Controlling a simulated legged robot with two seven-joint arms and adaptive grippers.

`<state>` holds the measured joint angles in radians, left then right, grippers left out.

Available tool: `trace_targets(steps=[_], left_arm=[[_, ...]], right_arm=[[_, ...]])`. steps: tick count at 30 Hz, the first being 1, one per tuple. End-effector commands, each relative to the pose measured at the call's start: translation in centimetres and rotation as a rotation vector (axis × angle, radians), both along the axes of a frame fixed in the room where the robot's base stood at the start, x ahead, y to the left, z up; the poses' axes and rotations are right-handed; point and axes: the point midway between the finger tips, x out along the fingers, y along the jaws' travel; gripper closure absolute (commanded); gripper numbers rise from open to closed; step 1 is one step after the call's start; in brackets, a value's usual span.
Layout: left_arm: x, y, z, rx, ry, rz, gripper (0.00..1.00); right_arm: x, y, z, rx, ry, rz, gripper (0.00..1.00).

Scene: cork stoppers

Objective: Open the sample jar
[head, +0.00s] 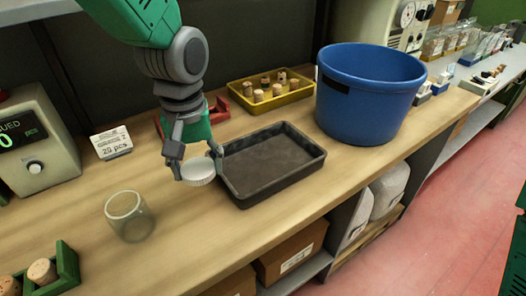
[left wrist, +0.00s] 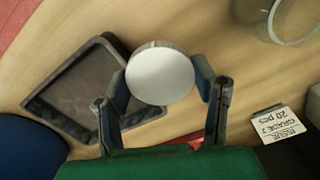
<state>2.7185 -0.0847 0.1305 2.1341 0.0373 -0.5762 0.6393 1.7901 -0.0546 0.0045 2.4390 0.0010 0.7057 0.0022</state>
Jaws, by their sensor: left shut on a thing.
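The glass sample jar (head: 129,215) stands upright on the wooden bench at the left in the head view, with its mouth open and nothing visible inside. Part of the jar also shows at the top right in the left wrist view (left wrist: 292,18). My left gripper (head: 198,171) is shut on a round white lid (head: 198,173), to the right of the jar and at the left edge of the dark tray. In the left wrist view the lid (left wrist: 160,74) sits between the two fingers. My right gripper is not in view.
The empty dark tray (head: 238,194) lies beside the lid. A blue bucket (head: 366,100) stands right of it, and a yellow tray (head: 245,104) with corks is behind. A label card (head: 112,141) and a green cork holder (head: 67,268) are at the left. Bare bench surrounds the jar.

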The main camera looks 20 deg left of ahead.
Motion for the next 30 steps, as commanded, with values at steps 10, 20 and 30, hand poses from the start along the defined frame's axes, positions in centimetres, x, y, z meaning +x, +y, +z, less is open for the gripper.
trace_targets(steps=[10, 20, 30], left_arm=[[0.2, 0.0, -4.7, 0.0, 0.01, 0.002, 0.82], [0.0, 0.0, -7.8, 0.0, 0.006, 0.001, 0.82], [0.1, 0.0, -10.1, -0.001, 0.003, 0.001, 0.82]], right_arm=[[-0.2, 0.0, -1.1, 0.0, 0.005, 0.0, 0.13], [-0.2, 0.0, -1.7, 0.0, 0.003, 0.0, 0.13], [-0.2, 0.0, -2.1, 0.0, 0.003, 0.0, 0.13]])
